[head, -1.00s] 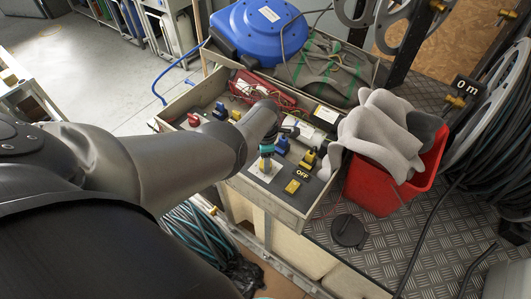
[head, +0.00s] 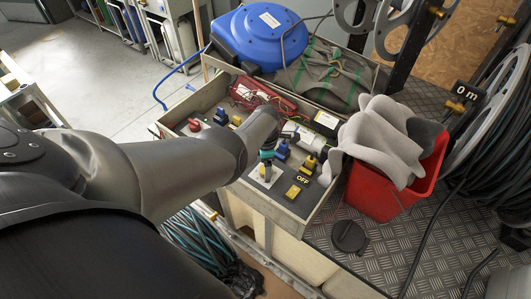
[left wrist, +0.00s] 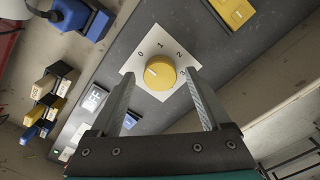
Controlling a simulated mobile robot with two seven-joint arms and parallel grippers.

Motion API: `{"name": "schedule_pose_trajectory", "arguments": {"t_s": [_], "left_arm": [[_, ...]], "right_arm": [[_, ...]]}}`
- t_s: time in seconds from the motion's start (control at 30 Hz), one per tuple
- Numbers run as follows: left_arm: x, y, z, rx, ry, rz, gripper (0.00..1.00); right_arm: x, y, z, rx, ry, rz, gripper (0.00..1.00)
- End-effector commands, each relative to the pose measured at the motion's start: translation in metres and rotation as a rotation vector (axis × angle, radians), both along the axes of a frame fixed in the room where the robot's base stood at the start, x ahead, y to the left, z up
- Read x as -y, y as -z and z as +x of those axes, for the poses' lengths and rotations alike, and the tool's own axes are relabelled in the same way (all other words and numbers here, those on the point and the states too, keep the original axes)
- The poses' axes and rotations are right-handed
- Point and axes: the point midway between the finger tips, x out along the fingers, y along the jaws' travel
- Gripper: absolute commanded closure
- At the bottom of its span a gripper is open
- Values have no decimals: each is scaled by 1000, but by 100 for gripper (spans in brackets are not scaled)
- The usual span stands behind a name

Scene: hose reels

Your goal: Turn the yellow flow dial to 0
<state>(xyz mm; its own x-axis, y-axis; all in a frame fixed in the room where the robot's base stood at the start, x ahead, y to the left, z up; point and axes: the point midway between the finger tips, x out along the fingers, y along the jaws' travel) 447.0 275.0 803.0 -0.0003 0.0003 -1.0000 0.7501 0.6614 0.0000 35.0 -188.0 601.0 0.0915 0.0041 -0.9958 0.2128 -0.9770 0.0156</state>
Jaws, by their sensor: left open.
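The yellow flow dial (left wrist: 159,72) sits on a white plate (left wrist: 146,47) printed with numbers from 0 upward. A pale mark shows on the dial's left side; I cannot tell surely which number it points to. My left gripper (left wrist: 163,82) is open, its fingers on either side of the dial in the left wrist view. I cannot tell whether they touch it. In the head view my left gripper (head: 267,164) points down over the white plate (head: 262,178), and the dial is mostly hidden. My right gripper is not in view.
A red bucket (head: 380,197) with grey cloth is to the right. A blue reel (head: 255,36) stands behind the panel.

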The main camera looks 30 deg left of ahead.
Motion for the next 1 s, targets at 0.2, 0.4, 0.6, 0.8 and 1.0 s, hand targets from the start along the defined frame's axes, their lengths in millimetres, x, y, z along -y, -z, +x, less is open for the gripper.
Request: {"name": "schedule_pose_trajectory", "arguments": {"t_s": [0.2,0.4,0.6,0.8,1.0], "left_arm": [[0,-19,0,1,0,0,19],[0,-46,0,1,0,0,19],[1,-76,0,1,0,0,19],[0,-111,0,2,-1,1,19],[0,-137,0,1,0,1,19]], "right_arm": [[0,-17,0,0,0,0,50],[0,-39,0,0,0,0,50],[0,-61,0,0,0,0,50],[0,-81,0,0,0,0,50],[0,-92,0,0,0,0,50]]}}
